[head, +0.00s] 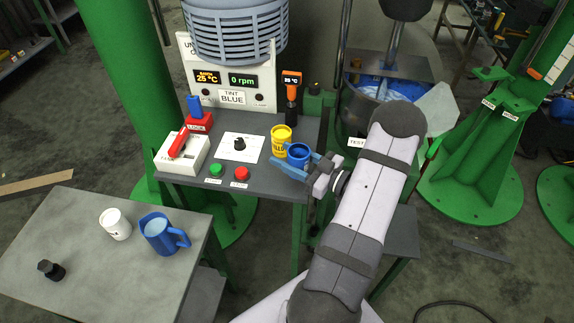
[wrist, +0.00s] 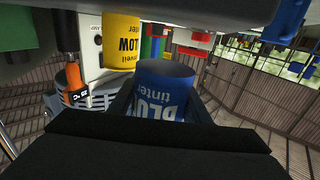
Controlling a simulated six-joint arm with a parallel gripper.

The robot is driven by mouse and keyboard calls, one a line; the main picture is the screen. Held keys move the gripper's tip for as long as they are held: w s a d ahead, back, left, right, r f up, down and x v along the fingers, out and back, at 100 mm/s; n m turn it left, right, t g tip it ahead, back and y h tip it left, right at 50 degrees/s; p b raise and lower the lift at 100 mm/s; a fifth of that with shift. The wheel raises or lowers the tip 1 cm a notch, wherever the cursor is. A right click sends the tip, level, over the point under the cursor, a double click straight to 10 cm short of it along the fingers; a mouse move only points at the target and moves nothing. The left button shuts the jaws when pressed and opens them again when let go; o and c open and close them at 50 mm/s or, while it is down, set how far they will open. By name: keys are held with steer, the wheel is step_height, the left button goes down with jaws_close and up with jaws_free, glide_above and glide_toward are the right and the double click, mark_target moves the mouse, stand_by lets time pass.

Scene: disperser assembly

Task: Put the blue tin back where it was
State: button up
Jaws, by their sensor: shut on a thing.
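The blue tin (head: 299,156) is at the right side of the grey console top, just right of and in front of the yellow tin (head: 281,139). My gripper (head: 300,168) reaches in from the right, its blue fingers closed around the blue tin. In the wrist view the blue tin (wrist: 165,90), with its "BLUE tinter" label, sits between the dark fingers, which hide part of it. The yellow tin (wrist: 123,38) shows beside it, apart. I cannot tell whether the blue tin touches the console top.
The console (head: 262,183) holds a red-handled switch box (head: 183,152), a knob on a white plate (head: 240,146), green and red buttons, and an orange thermometer (head: 291,85). A side table (head: 90,255) holds a white cup (head: 115,224), a blue jug (head: 158,234) and a black weight (head: 50,270).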

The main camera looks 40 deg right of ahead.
steer(key=shift+f+p, duration=0.3)
steer(key=shift+f, duration=1.75)
steer(key=shift+f, duration=0.15)
steer(key=o, duration=1.2)
steer(key=shift+r, duration=0.25)
steer(key=b+v, duration=0.3)
steer(key=v, duration=0.9)
steer(key=shift+f, duration=0.15)
